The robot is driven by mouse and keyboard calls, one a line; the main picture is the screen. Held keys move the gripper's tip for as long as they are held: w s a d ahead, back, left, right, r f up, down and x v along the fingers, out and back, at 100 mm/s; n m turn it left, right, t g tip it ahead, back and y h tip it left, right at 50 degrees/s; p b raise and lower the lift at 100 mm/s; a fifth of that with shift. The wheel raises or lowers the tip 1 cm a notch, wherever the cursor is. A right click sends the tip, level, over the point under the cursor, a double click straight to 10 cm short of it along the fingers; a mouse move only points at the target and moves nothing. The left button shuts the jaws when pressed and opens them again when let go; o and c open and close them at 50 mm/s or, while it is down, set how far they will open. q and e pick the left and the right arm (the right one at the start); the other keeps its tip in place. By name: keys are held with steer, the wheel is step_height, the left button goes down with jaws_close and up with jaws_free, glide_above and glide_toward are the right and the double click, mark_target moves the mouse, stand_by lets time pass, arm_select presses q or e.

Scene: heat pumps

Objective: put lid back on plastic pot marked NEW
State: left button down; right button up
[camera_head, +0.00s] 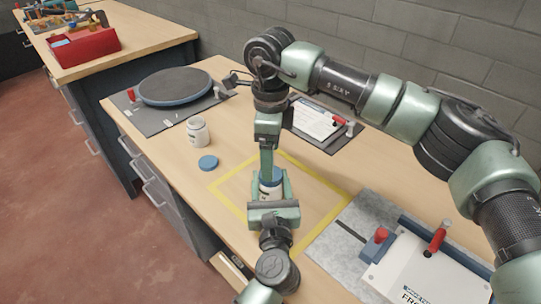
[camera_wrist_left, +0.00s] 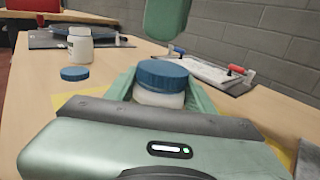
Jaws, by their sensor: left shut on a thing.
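My left gripper (camera_head: 269,190) is shut on a white plastic pot (camera_wrist_left: 160,98), with a finger on each side of it. A blue lid (camera_wrist_left: 163,75) sits on top of this pot; whether it is screwed down I cannot tell. The pot's marking is too small to read. My right gripper (camera_head: 267,160) points down just above the lid; in the left wrist view its green tip (camera_wrist_left: 167,20) is apart from the lid. Its jaw opening does not show. A second white pot (camera_head: 197,133) stands without a lid further back, and a blue lid (camera_head: 208,162) lies near it.
A yellow taped square (camera_head: 318,179) surrounds the held pot on the wooden bench. A round dark turntable (camera_head: 176,86) is at the back left. A fixture with red handles (camera_head: 378,238) is at front right.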

steer(key=shift+o, duration=0.9)
step_height(320, 180, up, 12)
arm_select(q)
steer(key=shift+c, duration=2.3)
jaws_free()
steer(key=shift+s, duration=0.1)
